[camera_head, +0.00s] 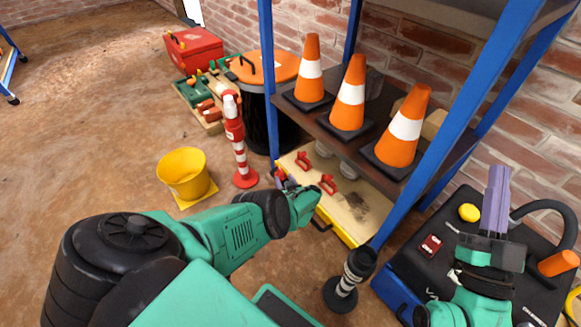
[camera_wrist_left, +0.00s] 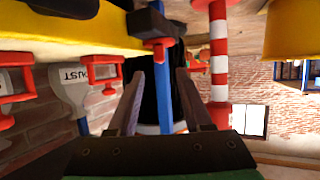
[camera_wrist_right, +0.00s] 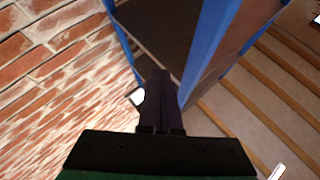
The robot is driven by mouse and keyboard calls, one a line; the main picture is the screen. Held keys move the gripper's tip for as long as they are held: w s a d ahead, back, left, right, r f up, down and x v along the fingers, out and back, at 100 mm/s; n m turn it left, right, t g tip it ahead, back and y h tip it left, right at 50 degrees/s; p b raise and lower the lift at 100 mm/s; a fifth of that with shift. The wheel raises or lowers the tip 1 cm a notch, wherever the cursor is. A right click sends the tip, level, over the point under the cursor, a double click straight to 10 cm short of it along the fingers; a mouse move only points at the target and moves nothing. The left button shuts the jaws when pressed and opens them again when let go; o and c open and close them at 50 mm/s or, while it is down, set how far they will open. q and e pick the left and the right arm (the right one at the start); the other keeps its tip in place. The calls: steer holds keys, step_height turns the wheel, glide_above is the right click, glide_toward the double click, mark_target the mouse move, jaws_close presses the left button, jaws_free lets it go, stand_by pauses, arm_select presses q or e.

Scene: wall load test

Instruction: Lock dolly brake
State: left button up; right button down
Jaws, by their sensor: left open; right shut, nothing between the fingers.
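The dolly (camera_head: 344,219) is a low wooden platform with a yellow edge under the shelf; its yellow side shows in the left wrist view (camera_wrist_left: 60,40). Two red handle-like parts, one nearer (camera_head: 328,184) and one farther (camera_head: 303,160), stand on it. Another small red part (camera_wrist_left: 150,47) sits by its edge, just beyond my left fingers; I cannot tell which part is the brake. My left gripper (camera_head: 284,181) is open and empty at the dolly's left end, beside the blue post. My right gripper (camera_head: 497,182) is shut and empty above the black case, right of the shelf.
A blue-framed shelf (camera_head: 345,145) with several orange cones stands over the dolly. A red-and-white post (camera_head: 238,150) and yellow bucket (camera_head: 183,173) stand left of my left gripper. A black post (camera_head: 348,282) stands in front. The black case (camera_head: 420,262) lies right; open floor is left.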

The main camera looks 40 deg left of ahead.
step_height(320, 180, down, 13)
steer(key=a+m+g+h+p, duration=0.1)
steer(key=a+g, duration=0.1)
steer(key=g, duration=0.2)
arm_select(q)
steer(key=p+v, duration=0.6)
steer(key=v, duration=0.2)
steer(key=shift+s+d+r, duration=0.15)
steer(key=shift+s+d, duration=0.05)
steer(key=shift+d, duration=0.05)
arm_select(e)
steer(key=s+f+g+h, duration=0.1)
steer(key=s+f+g, duration=0.6)
steer(key=s+f, duration=0.5)
steer(key=shift+s+a+f+g+h, duration=0.3)
steer(key=shift+a+f+g, duration=0.1)
steer(key=shift+f, duration=0.8)
